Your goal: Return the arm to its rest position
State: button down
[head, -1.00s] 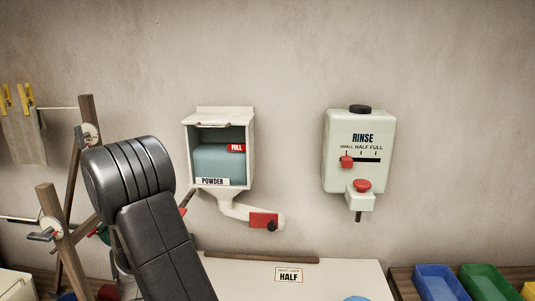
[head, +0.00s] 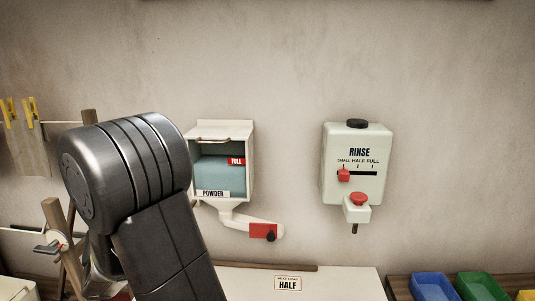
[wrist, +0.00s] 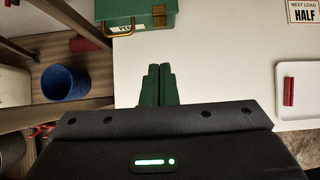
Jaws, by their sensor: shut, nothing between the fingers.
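My arm fills the lower left of the head view, and its gripper is out of that frame. In the wrist view my gripper (wrist: 158,84) points ahead with its two dark green fingers together and nothing between them. It is over the left part of a white worktop (wrist: 220,70). A green box with a brass handle (wrist: 140,18) lies just ahead of the fingertips, and I cannot tell the exact gap.
A powder dispenser (head: 222,165) and a rinse dispenser (head: 356,165) hang on the wall. A wooden rack (head: 55,222) stands at the left. Coloured trays (head: 436,287) are at the right.

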jog(key=w+f+b, duration=0.2)
jog(key=f, duration=0.3)
jog(key=w+f+b, duration=0.1)
jog(key=f+b, duration=0.1)
jog(key=f, duration=0.3)
jog(key=w+f+b, duration=0.2)
jog(key=f, duration=0.4)
jog(key=shift+w, duration=0.35)
jog(key=shift+s+f+b, duration=0.1)
jog(key=shift+f+b, duration=0.3)
jog(key=shift+b, duration=0.85)
jog(key=f+t+b, duration=0.1)
jog(key=t+b, duration=0.1)
jog(key=b, duration=0.2)
jog(key=shift+f+b, duration=0.2)
jog(key=shift+b, duration=0.55)
jog(key=shift+t+b, duration=0.4)
jog(key=shift+b, duration=0.05)
jog(key=shift+s+r, duration=0.1)
jog(key=shift+r, duration=0.05)
jog(key=shift+d, duration=0.1)
